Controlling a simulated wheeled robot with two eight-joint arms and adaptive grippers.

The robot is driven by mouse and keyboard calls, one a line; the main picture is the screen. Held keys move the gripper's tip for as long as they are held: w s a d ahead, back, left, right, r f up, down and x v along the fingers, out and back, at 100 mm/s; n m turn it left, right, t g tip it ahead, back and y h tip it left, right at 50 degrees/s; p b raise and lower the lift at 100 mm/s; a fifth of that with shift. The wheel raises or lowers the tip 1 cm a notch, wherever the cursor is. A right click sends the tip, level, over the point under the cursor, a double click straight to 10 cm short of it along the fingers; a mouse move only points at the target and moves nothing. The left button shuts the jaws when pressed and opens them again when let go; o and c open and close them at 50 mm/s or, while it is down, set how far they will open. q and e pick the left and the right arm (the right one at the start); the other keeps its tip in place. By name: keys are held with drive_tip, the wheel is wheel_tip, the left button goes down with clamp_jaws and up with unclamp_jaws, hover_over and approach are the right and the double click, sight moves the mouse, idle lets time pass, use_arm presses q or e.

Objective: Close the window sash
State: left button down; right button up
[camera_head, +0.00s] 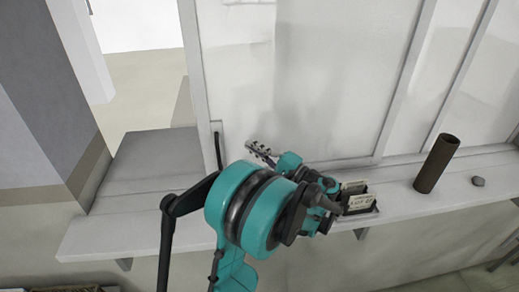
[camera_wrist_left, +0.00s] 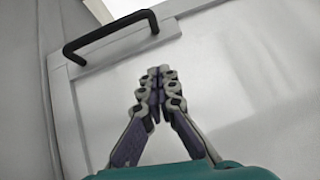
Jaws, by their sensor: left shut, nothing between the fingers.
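The window sash (camera_head: 191,60) is a white framed panel with a cloudy pane, standing above the sill. An open gap shows to its left, between it and the grey wall. A black bar handle (camera_head: 217,147) is on its left stile, and the handle also shows at the top left of the wrist view (camera_wrist_left: 110,36). My left gripper (camera_head: 261,152) is in front of the pane, right of the handle and apart from it. In the wrist view its fingertips (camera_wrist_left: 160,76) meet with nothing between them. My right gripper is out of view.
The white sill (camera_head: 100,231) runs along the front. On it, right of my left arm, stand a small holder with cards (camera_head: 358,201), a brown tube (camera_head: 437,164) and a grey lump (camera_head: 478,182). The wall pillar (camera_head: 45,110) bounds the gap on the left.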

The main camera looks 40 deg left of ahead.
sight(220, 134)
use_arm(q)
drive_tip(key=a, duration=0.4)
drive_tip(key=shift+s+r+p, duration=0.25)
drive_tip(key=shift+r+p, duration=0.1)
drive_tip(key=shift+p, duration=0.05)
drive_tip(key=s+a, duration=0.1)
drive_tip(key=s+a+p, duration=0.1)
drive_tip(key=shift+s+a+r, duration=0.2)
drive_tip(key=shift+a+r, duration=0.1)
drive_tip(key=shift+r, duration=0.05)
drive_tip(key=shift+s+a, duration=0.2)
drive_tip(key=shift+s, duration=0.2)
drive_tip(key=shift+a, duration=0.1)
